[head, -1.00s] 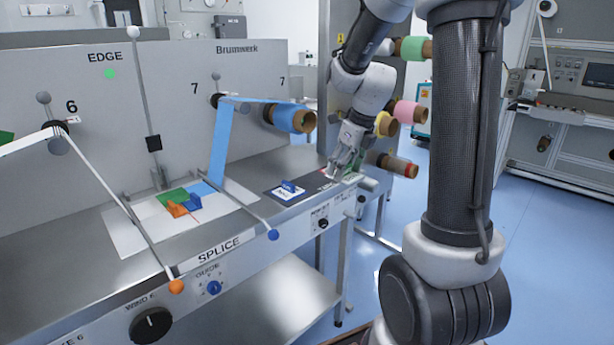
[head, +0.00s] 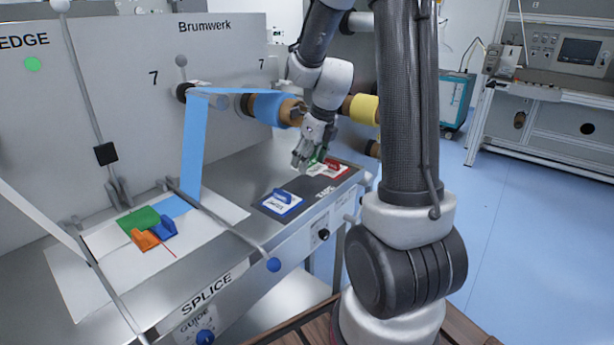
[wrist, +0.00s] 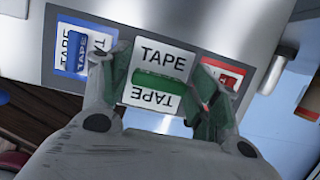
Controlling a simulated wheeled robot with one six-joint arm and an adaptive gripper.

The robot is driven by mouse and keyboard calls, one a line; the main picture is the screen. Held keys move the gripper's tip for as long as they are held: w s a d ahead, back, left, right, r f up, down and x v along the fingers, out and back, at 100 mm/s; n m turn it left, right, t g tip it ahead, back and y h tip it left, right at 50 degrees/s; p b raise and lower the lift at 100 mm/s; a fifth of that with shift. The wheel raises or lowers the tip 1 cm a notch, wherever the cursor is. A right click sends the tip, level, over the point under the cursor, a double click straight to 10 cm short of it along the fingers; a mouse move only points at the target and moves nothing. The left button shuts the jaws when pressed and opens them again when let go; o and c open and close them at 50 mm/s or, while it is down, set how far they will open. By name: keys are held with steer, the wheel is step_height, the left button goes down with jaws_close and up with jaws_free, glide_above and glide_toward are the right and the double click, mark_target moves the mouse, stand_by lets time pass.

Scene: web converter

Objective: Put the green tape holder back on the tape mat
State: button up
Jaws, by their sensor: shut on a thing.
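My gripper (head: 309,163) is shut on the green tape holder (head: 319,157), over the far side of the dark tape mat (head: 304,187). In the wrist view the holder's green grip (wrist: 158,83) sits between my fingertips (wrist: 158,88), above its white plate marked TAPE. The blue tape holder (head: 282,201) lies at the mat's left and the red one (head: 338,168) at its right. Bare dark mat shows between them in the head view. My fingers hide part of the green holder, and I cannot tell its exact height above the mat.
A splice table with a white sheet (head: 222,208) carries green, orange and blue pieces left of the mat. A rod with a blue knob (head: 273,265) ends at the table's front edge. Tape rolls, one yellow (head: 363,109), stand out behind my gripper.

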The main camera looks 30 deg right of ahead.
mark_target(312, 167)
steer(key=shift+f, duration=2.65)
steer(key=shift+f, duration=0.1)
steer(key=o, duration=1.1)
steer(key=shift+c, duration=0.2)
